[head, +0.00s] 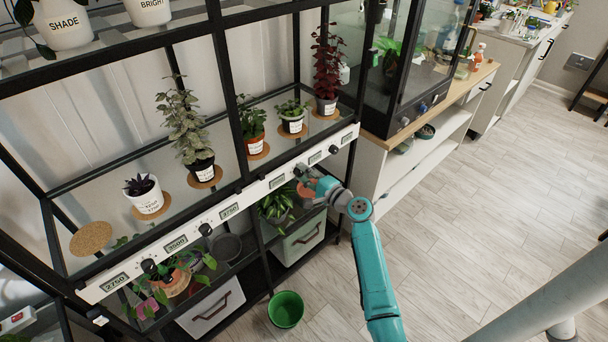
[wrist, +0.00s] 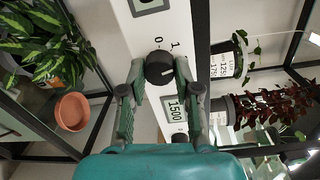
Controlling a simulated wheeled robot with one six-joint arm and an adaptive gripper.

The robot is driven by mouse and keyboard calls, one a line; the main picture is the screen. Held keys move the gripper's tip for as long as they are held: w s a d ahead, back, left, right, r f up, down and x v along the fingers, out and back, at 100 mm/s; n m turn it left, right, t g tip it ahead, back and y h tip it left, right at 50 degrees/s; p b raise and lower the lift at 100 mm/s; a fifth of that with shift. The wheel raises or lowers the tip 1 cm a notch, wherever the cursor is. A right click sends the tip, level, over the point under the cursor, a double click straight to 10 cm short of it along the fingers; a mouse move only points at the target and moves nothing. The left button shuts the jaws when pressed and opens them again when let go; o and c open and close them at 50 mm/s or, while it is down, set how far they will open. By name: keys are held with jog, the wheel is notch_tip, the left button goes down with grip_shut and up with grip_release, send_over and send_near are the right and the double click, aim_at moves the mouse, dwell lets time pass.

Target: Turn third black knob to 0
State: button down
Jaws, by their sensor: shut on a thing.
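The third black knob (head: 300,169) is on the white front strip of the plant rack in the head view. In the wrist view the knob (wrist: 159,68) sits between my two fingertips, with a "0" and a "1" printed beside it. A pale mark shows on its face, on the side away from the "0"; its exact setting is hard to tell. My gripper (head: 305,184) is at the strip, and its fingers (wrist: 157,80) are shut on the knob's sides.
The white strip (head: 175,242) carries other black knobs, such as one to the left (head: 206,229) and one to the right (head: 333,149), with number displays between. Potted plants stand on the shelf above. A green bucket (head: 286,309) stands on the floor below; the floor to the right is clear.

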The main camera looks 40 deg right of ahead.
jog(key=n, duration=0.6)
jog(key=shift+h, duration=0.3)
jog(key=n, duration=0.6)
jog(key=shift+a, duration=0.15)
jog(key=shift+n+h, duration=0.3)
jog(key=shift+n, duration=0.2)
jog(key=c, duration=0.8)
grip_release()
jog(key=shift+r, duration=0.1)
jog(key=s, duration=1.2)
jog(key=shift+r, duration=0.25)
